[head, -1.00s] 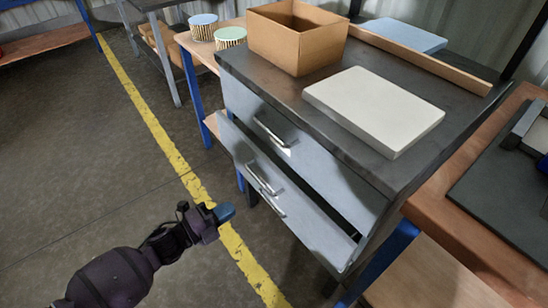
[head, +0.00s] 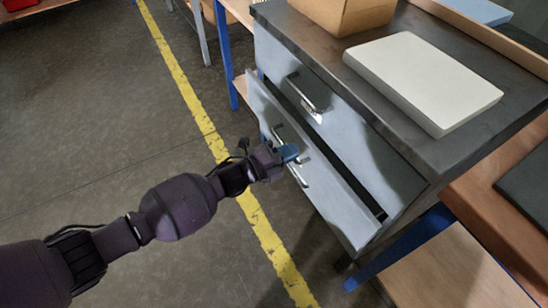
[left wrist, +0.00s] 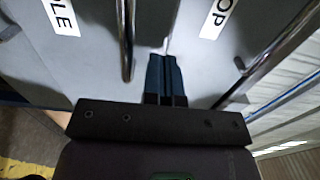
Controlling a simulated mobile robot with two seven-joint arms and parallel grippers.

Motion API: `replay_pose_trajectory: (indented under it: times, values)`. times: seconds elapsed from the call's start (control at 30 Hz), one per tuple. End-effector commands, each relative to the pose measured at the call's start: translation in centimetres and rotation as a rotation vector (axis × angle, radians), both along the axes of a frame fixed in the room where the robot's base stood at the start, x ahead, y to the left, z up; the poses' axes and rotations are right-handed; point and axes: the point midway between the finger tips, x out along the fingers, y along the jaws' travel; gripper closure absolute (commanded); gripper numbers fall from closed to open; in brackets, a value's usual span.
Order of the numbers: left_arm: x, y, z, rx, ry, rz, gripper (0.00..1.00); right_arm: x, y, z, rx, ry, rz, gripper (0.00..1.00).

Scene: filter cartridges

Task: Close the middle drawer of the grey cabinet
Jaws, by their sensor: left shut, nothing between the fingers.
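The grey cabinet (head: 362,122) stands at the right in the head view. Its middle drawer (head: 335,190) is pulled out a little, with a dark gap along its top edge. The top drawer (head: 340,115) looks closed. My left gripper (head: 289,152) is shut and empty, its blue fingertips at the middle drawer's handle (head: 279,134) in the head view. In the left wrist view the fingertips (left wrist: 165,80) point at the drawer fronts, between the middle drawer's handle (left wrist: 126,40) and the top drawer's handle (left wrist: 275,52). I cannot tell whether they touch. My right gripper is out of view.
A white slab (head: 425,80) and a cardboard box (head: 345,12) sit on the cabinet top. A wooden bench (head: 500,190) stands close on the right. The floor left of the cabinet is open, with a yellow line (head: 185,85).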

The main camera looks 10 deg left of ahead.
Motion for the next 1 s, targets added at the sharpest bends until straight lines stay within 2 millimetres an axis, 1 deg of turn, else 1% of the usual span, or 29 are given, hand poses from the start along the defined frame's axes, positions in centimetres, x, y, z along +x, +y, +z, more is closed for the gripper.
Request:
replay_pose_trajectory:
  times: [0.03,0.2,0.67,0.77,0.87,1.0]
  values:
    - [0.3,-0.6,-0.4,-0.001,0.004,-0.001,1.0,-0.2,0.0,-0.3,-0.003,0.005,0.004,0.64]
    - [1.1,-1.6,-0.2,-0.001,0.001,-0.001,1.0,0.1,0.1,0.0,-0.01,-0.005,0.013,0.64]
    - [1.4,-2.0,0.0,0.0,-0.001,0.0,1.0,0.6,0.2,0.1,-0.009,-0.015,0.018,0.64]
    - [2.0,-2.8,-0.2,-0.001,0.002,0.0,1.0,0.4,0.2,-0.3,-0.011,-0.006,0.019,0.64]
    - [2.9,-4.1,-0.3,-0.002,0.003,-0.001,1.0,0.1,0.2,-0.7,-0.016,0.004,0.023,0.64]
    - [3.8,-5.4,-0.3,-0.002,0.002,-0.001,1.0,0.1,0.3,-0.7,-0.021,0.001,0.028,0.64]
